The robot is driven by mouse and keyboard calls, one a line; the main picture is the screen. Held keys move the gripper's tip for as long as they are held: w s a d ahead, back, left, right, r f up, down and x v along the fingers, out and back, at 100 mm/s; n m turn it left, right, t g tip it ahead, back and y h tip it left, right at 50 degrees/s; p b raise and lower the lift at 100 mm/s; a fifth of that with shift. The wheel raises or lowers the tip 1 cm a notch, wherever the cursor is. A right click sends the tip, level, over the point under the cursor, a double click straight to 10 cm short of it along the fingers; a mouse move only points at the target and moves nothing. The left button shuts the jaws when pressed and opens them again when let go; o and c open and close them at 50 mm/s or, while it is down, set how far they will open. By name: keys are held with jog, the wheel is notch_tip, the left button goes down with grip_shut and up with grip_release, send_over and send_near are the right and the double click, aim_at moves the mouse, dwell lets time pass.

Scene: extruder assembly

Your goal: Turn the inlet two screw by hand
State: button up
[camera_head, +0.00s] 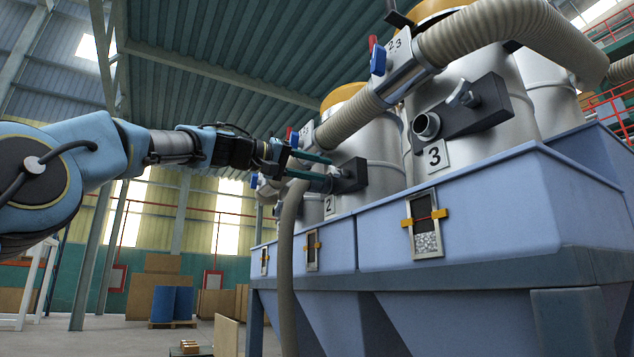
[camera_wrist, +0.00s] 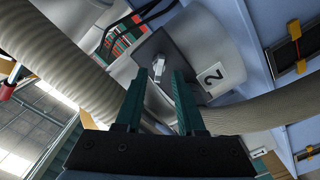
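The inlet two block is a dark plate (camera_head: 353,175) on the side of a silver hopper, above a label marked 2 (camera_head: 330,205). In the wrist view a small pale grey screw (camera_wrist: 158,68) stands out from the dark plate (camera_wrist: 172,50), left of the label 2 (camera_wrist: 213,77). My gripper (camera_head: 331,172) is at the block in the head view, its two green fingers apart. In the wrist view my gripper (camera_wrist: 159,80) is open, and the screw shows between and just beyond its fingertips. Whether a finger touches it cannot be told.
A beige hose (camera_head: 289,265) hangs down just below my gripper, and another hose (camera_wrist: 62,50) runs at the left in the wrist view. Inlet three (camera_head: 460,110) with its label 3 (camera_head: 437,156) is to the right. The blue bin (camera_head: 480,200) lies below the hoppers.

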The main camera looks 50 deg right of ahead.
jog(key=shift+m, duration=0.4)
jog(key=shift+r, duration=0.1)
jog(key=shift+p+x, duration=0.65)
jog(key=shift+x, duration=0.4)
jog(key=shift+c, duration=0.2)
grip_shut()
jog(key=shift+a, duration=0.1)
